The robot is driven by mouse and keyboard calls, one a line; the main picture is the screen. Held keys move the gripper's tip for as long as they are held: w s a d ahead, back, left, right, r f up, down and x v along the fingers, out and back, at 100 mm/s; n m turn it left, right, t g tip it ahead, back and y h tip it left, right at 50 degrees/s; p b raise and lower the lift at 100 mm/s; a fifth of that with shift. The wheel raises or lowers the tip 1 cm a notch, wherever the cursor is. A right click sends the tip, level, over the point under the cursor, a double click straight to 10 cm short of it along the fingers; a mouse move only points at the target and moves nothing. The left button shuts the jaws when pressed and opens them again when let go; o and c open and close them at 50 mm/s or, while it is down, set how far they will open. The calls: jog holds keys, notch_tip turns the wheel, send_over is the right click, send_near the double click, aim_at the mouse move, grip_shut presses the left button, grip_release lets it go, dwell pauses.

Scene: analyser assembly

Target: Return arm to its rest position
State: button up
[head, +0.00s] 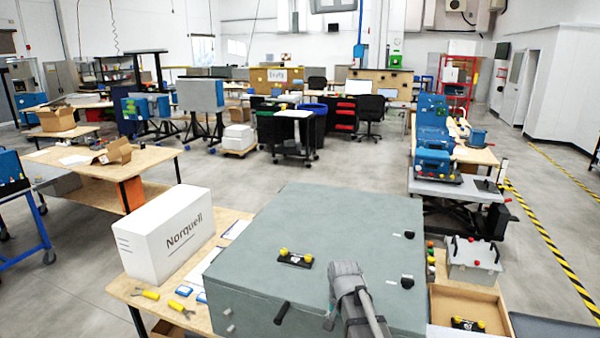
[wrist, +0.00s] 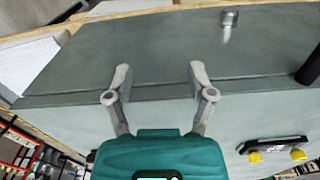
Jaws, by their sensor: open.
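My gripper (wrist: 158,76) shows in the wrist view with its two grey fingers spread apart on a teal body. Nothing is between the fingers. Behind them is the large grey-green analyser housing (wrist: 180,100), with the fingers in front of its edge; the exact gap cannot be told. In the head view my arm rises over the front of the same housing (head: 330,215), and the gripper's fingertips cannot be made out there. A black part with two yellow knobs (head: 295,258) lies on the housing top and shows in the wrist view too (wrist: 272,150).
A black handle (head: 281,313) sticks out of the housing's front. A white Norquell box (head: 170,235) and yellow-handled tools (head: 180,309) are on the bench at left. A wooden tray (head: 470,302) with another yellow-knobbed part is at right. Open floor lies beyond the housing.

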jog(key=s+d+f+n+b, duration=0.4)
jog(key=s+d+f+b, duration=0.2)
jog(key=s+f+b, duration=0.1)
jog(key=s+f, duration=0.1)
jog(key=s, duration=0.1)
jog(key=shift+s+f+n, duration=0.15)
jog(key=shift+s+n, duration=0.2)
jog(key=shift+n, duration=0.05)
jog(key=shift+a, duration=0.1)
dwell(1.3)
jog(key=shift+c, duration=1)
